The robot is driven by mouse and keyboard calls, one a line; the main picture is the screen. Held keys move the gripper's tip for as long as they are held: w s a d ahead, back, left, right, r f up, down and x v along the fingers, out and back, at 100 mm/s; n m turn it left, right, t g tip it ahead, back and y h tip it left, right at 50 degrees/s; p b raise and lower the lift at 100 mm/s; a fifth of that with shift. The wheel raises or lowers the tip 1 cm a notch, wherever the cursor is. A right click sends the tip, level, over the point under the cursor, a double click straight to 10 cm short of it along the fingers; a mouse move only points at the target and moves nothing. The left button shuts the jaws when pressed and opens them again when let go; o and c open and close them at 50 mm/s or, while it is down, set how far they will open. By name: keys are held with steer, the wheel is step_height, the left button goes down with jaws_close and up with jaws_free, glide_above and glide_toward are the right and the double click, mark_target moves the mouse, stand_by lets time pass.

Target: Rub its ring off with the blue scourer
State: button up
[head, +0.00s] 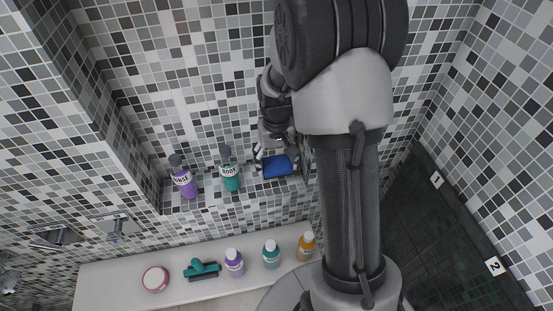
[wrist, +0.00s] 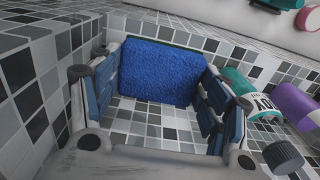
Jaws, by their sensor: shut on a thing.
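The blue scourer (head: 277,167) is between the fingertips of my gripper (head: 276,153), at the tiled niche just right of a teal bottle (head: 230,178). In the wrist view the scourer (wrist: 163,72) shows its rough blue face, with a finger on each side. My gripper is shut on it. A purple bottle (head: 184,183) stands left of the teal one. The teal bottle (wrist: 250,95) is close to the right finger in the wrist view. I cannot make out a ring on any surface. My arm hides part of the niche's right side.
A white ledge (head: 110,285) below holds a round pink-rimmed tin (head: 155,279), a teal squeegee (head: 201,269), and small purple (head: 234,263), teal (head: 271,254) and orange (head: 306,246) bottles. Wall taps (head: 117,225) are at left.

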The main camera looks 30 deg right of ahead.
steer(key=r+p, duration=0.1)
steer(key=p, duration=0.2)
steer(key=shift+s, duration=0.1)
steer(key=shift+s+f+p, duration=0.1)
steer(key=shift+f+p, duration=0.25)
steer(key=shift+p, duration=0.8)
